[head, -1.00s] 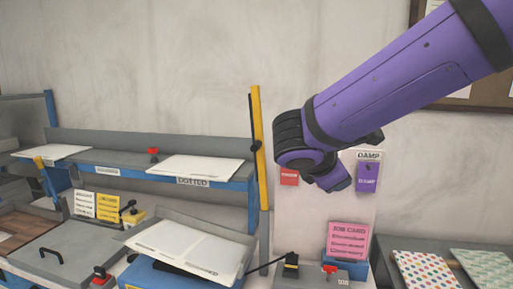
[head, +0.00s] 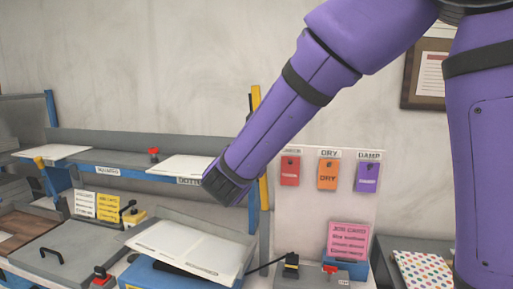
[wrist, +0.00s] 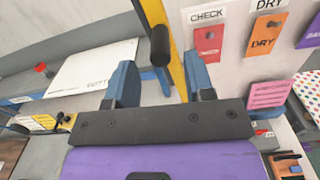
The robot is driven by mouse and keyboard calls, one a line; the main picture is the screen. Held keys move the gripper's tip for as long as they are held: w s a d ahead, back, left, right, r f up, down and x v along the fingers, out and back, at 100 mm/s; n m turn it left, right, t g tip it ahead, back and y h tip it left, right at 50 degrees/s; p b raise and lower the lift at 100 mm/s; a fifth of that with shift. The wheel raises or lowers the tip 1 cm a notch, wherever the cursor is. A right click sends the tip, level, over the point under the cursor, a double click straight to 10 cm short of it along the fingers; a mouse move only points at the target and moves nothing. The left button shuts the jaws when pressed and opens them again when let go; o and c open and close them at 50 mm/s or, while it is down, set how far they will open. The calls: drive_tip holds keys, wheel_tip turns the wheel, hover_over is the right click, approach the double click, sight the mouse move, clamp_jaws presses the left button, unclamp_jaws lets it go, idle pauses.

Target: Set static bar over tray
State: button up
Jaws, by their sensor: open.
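The static bar (head: 256,98) looks like a yellow upright bar with a black knob at the right end of the shelf. My forearm hides its middle in the head view. In the wrist view the bar (wrist: 176,50) rises between and beyond my gripper's fingers, its black knob (wrist: 160,45) just above the gap. My gripper (wrist: 163,75) has two blue fingers spread apart with nothing held between them. Its fingers are hidden in the head view. The grey tray (head: 205,221) holds white sheets and stands tilted on a blue unit, below my wrist.
A grey-blue shelf (head: 130,178) with white sheets runs along the wall. Red, orange and purple tags (head: 328,176) hang on a white panel to the right. A pink job card (head: 347,240) stands below them. A grey lidded box (head: 65,250) is at lower left.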

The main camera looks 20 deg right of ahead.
drive_tip(key=shift+x, duration=2.6)
drive_tip(key=shift+c, duration=0.5)
clamp_jaws()
